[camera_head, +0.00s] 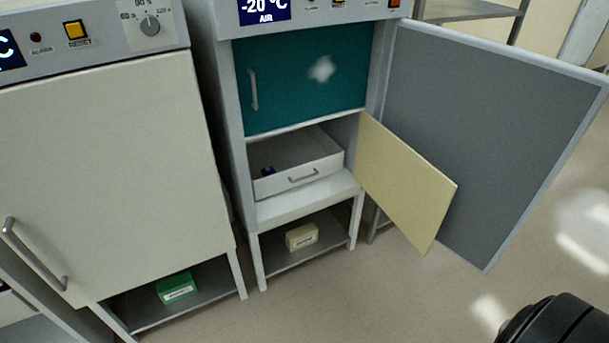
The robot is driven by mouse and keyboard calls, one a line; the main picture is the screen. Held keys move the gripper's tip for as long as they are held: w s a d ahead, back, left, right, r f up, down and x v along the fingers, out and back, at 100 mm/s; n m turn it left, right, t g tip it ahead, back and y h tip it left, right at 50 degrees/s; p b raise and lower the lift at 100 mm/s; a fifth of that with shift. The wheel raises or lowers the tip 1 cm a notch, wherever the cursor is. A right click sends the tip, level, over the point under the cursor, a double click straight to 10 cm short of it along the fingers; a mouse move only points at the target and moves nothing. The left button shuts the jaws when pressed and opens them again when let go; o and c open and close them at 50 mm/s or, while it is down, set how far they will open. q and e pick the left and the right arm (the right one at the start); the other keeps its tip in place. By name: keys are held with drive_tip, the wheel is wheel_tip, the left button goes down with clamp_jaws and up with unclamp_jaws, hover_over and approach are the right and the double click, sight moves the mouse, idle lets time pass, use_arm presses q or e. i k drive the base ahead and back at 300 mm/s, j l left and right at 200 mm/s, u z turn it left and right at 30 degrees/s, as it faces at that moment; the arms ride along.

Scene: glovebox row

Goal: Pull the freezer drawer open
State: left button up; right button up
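The freezer (231,95) stands in the middle with a "-20 °C" display (264,10). Its large grey outer door (470,125) is swung open to the right. A cream inner flap (405,180) is also open to the right, below a shut teal inner door (310,75). The white drawer (270,187) sits in the lower compartment, its bar handle (303,176) on the front. I cannot tell exactly how far out the drawer is. Neither gripper is in view.
A closed cream cabinet (105,170) stands at the left. A green box (176,287) and a cream box (301,236) lie on the low shelves. The open doors hang over the right side. Bare floor (390,290) lies in front.

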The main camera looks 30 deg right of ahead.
sight(301, 155)
drive_tip(key=z, duration=0.95)
